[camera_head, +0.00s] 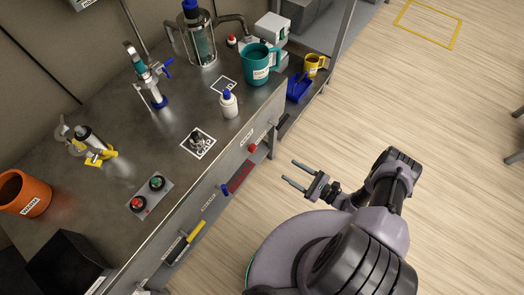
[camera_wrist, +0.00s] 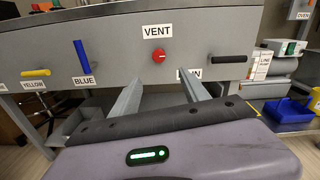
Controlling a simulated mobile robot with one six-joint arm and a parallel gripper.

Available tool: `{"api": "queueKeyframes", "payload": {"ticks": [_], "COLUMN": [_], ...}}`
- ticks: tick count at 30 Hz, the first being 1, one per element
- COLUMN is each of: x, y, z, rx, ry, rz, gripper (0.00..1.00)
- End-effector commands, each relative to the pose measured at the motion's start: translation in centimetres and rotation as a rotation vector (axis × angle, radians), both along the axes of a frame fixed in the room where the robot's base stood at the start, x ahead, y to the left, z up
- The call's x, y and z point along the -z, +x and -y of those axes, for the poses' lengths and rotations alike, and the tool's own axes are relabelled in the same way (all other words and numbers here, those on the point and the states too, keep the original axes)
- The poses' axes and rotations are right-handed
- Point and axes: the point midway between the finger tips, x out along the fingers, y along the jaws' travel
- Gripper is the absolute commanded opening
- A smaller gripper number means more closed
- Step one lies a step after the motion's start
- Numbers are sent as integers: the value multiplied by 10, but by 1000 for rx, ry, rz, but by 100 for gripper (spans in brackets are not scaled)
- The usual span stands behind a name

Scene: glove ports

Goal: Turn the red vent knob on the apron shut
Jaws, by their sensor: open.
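The red vent knob (camera_wrist: 159,56) sits on the grey front apron (camera_wrist: 120,50) under a VENT label (camera_wrist: 157,31) in the wrist view. It is round with a small pale mark on its face. In the head view the knob (camera_head: 252,148) is on the bench's front face. My gripper (camera_head: 294,173) is open and empty, out in front of the apron, apart from the knob. In the wrist view its two fingers (camera_wrist: 160,92) point toward the apron, one on each side below the knob. The right finger partly covers another label.
A black handle (camera_wrist: 229,59) sticks out right of the knob. A blue handle (camera_wrist: 82,57) and a yellow handle (camera_wrist: 36,73) are to the left. A teal jug (camera_head: 256,65) and a white bottle (camera_head: 228,104) stand on the bench top. The floor (camera_head: 455,110) to the right is clear.

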Motion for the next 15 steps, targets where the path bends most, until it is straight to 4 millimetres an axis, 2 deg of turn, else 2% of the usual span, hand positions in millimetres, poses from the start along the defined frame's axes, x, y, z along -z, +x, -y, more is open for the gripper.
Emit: {"api": "queueKeyframes", "payload": {"ticks": [9, 15], "x": [2, 2], "y": [55, 81], "z": [-80, -114], "rx": [-13, -10], "ry": [-1, -1], "rz": [0, -1], "gripper": [54, 54]}}
